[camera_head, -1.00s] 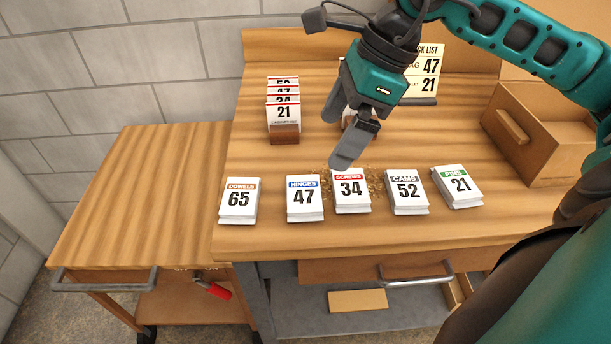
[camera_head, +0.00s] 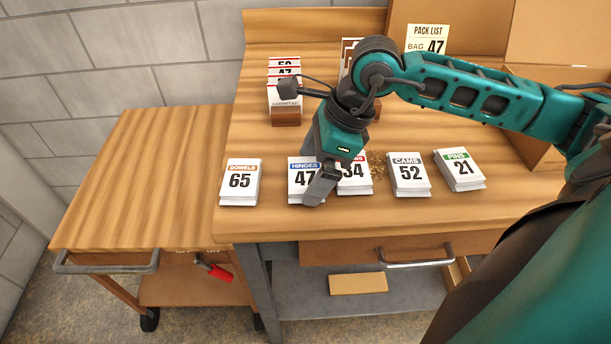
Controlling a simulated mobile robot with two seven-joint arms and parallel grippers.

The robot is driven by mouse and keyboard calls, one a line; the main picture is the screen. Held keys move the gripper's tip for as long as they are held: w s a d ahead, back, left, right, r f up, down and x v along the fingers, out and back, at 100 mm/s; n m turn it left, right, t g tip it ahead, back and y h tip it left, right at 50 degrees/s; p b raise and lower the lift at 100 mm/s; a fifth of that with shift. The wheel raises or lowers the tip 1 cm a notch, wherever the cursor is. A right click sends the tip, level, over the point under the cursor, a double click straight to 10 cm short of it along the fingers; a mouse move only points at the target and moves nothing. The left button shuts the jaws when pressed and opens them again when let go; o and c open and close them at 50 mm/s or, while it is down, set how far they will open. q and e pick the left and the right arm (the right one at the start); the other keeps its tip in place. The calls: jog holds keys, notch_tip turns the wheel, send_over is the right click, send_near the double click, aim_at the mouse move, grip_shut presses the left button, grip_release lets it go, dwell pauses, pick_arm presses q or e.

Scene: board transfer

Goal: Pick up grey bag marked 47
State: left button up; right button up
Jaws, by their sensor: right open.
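The bag marked 47 (camera_head: 299,175) lies on the bench as a small pale pack with a blue HINGES band, not a clearly grey one. My right gripper (camera_head: 322,188) is open, its fingers pointing down over the right part of this pack and hiding some of it. I cannot tell whether the fingers touch it. My left gripper is not in view.
Bag 65 (camera_head: 240,183) lies to the left. Bag 34 (camera_head: 356,181), partly hidden, is close on the right, then bag 52 (camera_head: 408,175) and bag 21 (camera_head: 460,170). A card rack (camera_head: 287,117) and a pack list (camera_head: 428,38) stand behind. A lower wooden cart (camera_head: 140,180) is at left.

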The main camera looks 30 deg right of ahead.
jog(key=shift+w+a+f, duration=0.1)
jog(key=shift+a+f, duration=0.05)
jog(key=shift+f, duration=0.2)
jog(key=shift+c, duration=0.3)
jog(key=c, duration=0.9)
jog(key=shift+r, duration=0.1)
jog(key=shift+c, duration=0.2)
jog(key=shift+r, duration=0.15)
